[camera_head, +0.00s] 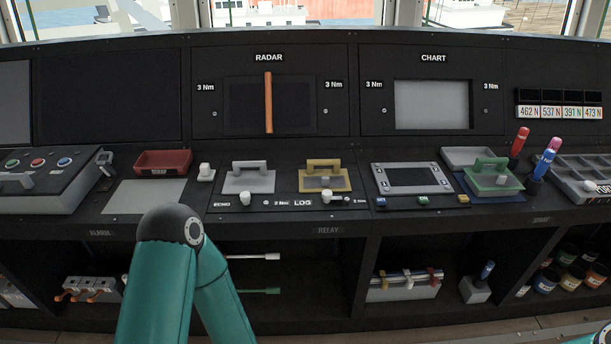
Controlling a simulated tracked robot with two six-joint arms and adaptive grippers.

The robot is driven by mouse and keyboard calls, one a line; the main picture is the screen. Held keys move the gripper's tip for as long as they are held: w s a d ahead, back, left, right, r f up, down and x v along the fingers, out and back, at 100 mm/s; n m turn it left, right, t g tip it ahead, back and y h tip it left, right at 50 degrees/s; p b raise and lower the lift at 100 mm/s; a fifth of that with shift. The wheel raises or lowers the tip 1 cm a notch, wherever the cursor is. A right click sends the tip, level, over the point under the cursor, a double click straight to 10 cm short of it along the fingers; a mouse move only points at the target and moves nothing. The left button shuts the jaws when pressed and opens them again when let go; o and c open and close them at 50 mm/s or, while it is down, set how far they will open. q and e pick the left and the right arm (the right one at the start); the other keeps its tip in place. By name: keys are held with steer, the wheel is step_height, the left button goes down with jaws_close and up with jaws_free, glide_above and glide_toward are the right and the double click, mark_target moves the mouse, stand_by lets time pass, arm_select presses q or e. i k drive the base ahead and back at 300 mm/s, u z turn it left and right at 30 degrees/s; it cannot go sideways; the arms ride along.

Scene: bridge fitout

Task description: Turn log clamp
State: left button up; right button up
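The log clamp (327,197) appears to be the small white knob at the front edge of the console, just right of the LOG label (303,203). It sits below a yellow module with a handle (325,179). A similar white knob (245,198) sits right of the ECHO label (222,205), below a grey handled module (248,180). The exact turn angle of either knob is too small to tell. My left arm rises in front of the console, left of the clamp, and its gripper is out of view. My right gripper is not in view either.
An orange bar (268,103) stands upright across the RADAR opening. A red tray (163,163) and a green handled module (490,177) rest on the console. Upright red and blue handles (520,142) stand at the right. The shelf below holds a rack (404,288).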

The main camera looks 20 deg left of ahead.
mark_target(327, 196)
steer(key=u, duration=0.35)
steer(key=i, duration=0.8)
steer(key=u, duration=0.7)
steer(key=k, duration=0.7)
steer(key=u, duration=0.25)
steer(key=i, duration=0.75)
steer(key=z, duration=0.15)
